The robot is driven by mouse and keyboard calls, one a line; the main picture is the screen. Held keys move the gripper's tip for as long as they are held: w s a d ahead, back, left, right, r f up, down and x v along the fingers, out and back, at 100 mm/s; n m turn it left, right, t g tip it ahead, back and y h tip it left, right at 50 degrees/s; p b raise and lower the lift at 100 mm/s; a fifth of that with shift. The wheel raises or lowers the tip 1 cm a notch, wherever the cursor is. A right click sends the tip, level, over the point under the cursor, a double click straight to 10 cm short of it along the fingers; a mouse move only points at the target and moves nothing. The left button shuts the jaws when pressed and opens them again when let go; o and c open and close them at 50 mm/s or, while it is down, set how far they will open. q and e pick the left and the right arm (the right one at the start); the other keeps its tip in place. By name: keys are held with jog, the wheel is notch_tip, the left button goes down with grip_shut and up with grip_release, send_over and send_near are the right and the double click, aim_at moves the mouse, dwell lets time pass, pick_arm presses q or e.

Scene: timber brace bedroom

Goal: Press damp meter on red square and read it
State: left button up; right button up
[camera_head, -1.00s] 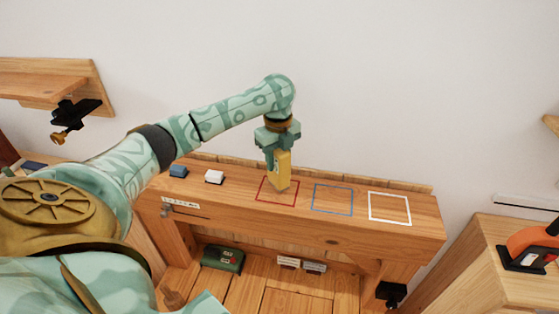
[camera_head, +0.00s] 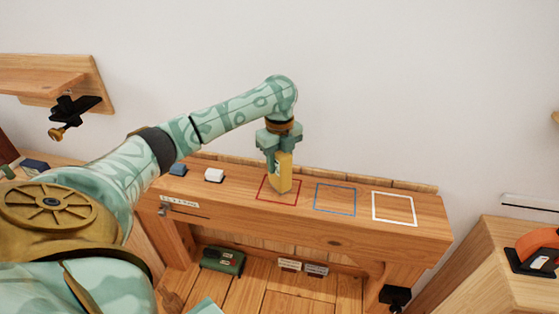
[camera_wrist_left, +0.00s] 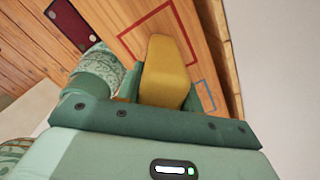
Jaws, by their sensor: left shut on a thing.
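My left gripper (camera_head: 279,158) is shut on a yellow damp meter (camera_head: 284,178), held upright with its lower end over the red square (camera_head: 262,198) on the wooden bench. I cannot tell whether its tip touches the wood. In the left wrist view the yellow meter (camera_wrist_left: 165,70) stands between the fingers, and part of the red outline (camera_wrist_left: 130,45) shows beside it. No reading on the meter is visible. My right gripper is not in view.
On the bench (camera_head: 350,232), a blue square (camera_head: 335,213) and a white square (camera_head: 394,223) lie to the right. A green case (camera_head: 222,260) is below.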

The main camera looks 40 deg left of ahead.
pick_arm(q)
jog(key=shift+f, duration=0.5)
dwell(0.5)
jog(key=shift+s+f+p, duration=0.1)
jog(key=shift+f+p, duration=0.05)
jog(key=shift+p, duration=0.4)
dwell(1.9)
notch_tip(320, 180, up, 3)
jog(key=p, duration=0.4)
jog(key=shift+r, duration=0.2)
notch_tip(320, 180, up, 4)
jog(key=p, duration=0.6)
jog(key=shift+f, duration=0.1)
